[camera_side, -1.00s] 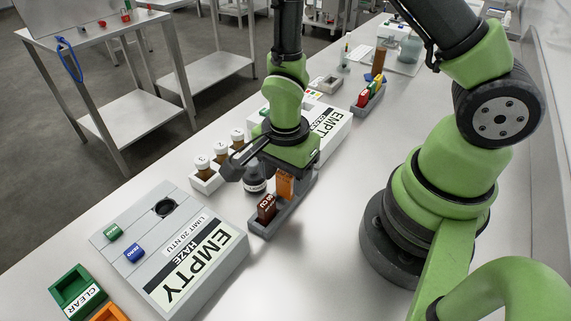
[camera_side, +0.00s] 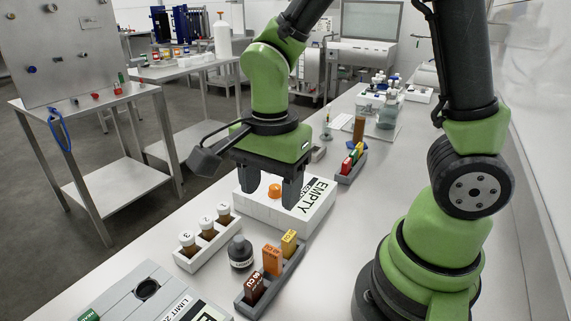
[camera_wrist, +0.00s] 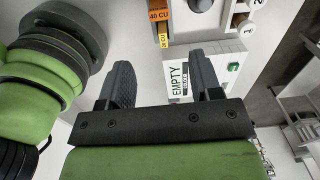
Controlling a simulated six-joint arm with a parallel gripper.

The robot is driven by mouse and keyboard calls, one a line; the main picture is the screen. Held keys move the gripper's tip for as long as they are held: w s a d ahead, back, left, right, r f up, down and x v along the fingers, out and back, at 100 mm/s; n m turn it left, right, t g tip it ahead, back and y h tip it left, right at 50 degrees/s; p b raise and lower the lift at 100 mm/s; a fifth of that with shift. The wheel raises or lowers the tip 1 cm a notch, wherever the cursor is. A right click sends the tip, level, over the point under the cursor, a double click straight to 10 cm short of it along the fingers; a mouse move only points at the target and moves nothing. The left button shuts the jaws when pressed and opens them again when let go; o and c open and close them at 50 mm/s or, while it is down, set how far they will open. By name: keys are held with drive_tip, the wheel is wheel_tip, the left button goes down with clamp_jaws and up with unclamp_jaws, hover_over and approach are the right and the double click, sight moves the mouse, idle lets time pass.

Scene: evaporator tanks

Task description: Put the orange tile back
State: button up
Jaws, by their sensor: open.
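The orange tile (camera_side: 272,260), marked 40 CU, stands upright in the dark grey rack (camera_side: 243,306), between a brown tile (camera_side: 254,288) and a yellow tile (camera_side: 289,243). I cannot tell how deep it sits. The wrist view shows the orange tile (camera_wrist: 158,13) and yellow tile (camera_wrist: 163,37) at its top edge. My gripper (camera_side: 270,187) is open and empty, above the white box marked EMPTY (camera_side: 312,205) and beyond the rack, apart from the tiles. In the wrist view my gripper (camera_wrist: 165,72) has clear space between its fingers.
White-capped vials stand in a white holder (camera_side: 207,246), left of the rack, with a dark bottle (camera_side: 240,252) between. A grey box with a round hole (camera_side: 147,290) is at the front. Another rack of coloured tiles (camera_side: 351,167) stands farther back. Bare bench lies right of the rack.

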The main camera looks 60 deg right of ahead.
drive_tip(key=s+d+r+n+t+y, duration=0.2)
drive_tip(key=s+r+n+t, duration=0.5)
drive_tip(key=r+n, duration=0.5)
drive_tip(key=shift+s+r+n, duration=0.4)
drive_tip(key=shift+s+n, duration=0.15)
drive_tip(key=shift+n, duration=0.25)
drive_tip(key=shift+d, duration=0.1)
